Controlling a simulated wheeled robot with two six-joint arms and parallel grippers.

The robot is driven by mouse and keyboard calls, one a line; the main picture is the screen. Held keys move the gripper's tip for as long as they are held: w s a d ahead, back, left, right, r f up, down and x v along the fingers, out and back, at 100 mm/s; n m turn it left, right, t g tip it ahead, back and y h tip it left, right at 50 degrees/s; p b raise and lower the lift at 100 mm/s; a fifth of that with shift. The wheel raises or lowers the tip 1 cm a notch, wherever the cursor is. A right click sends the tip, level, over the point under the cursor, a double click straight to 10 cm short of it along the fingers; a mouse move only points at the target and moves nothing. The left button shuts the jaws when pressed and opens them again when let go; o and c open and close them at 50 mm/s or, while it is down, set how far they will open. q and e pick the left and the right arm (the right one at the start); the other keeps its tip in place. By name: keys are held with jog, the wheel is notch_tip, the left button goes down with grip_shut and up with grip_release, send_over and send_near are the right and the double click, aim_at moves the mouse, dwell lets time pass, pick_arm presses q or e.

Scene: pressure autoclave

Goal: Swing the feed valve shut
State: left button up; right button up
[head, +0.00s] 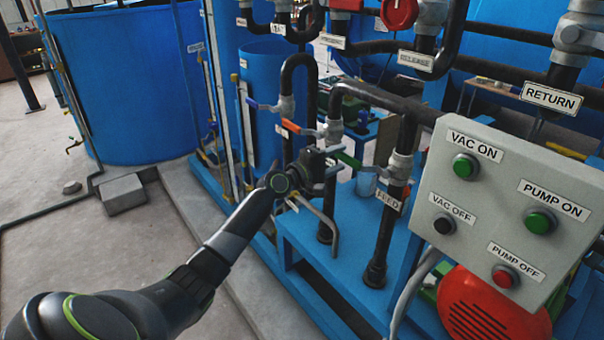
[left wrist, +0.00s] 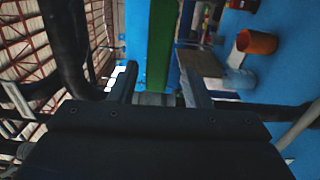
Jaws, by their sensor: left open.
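The feed valve's green lever (head: 350,160) sticks out to the left from the valve body (head: 400,168) on a black vertical pipe. The FEED label (head: 388,201) hangs just below it. My left gripper (head: 328,164) is at the lever's free end, with its jaws open. In the left wrist view the green lever (left wrist: 161,45) shows between the two open fingers (left wrist: 160,90), and the fingers do not look closed on it. I cannot tell whether either finger touches it. My right gripper is not in view.
An orange-red lever (head: 291,126) and a blue lever (head: 262,106) sit on nearby pipes, just above and left of my left gripper. The grey control box (head: 480,225) with buttons stands at the right. A bent grey pipe (head: 333,236) is below the gripper.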

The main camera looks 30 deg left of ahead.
pick_arm(q)
jog(key=v, duration=1.5)
jog(key=shift+s+b, duration=0.15)
jog(key=shift+b, duration=0.3)
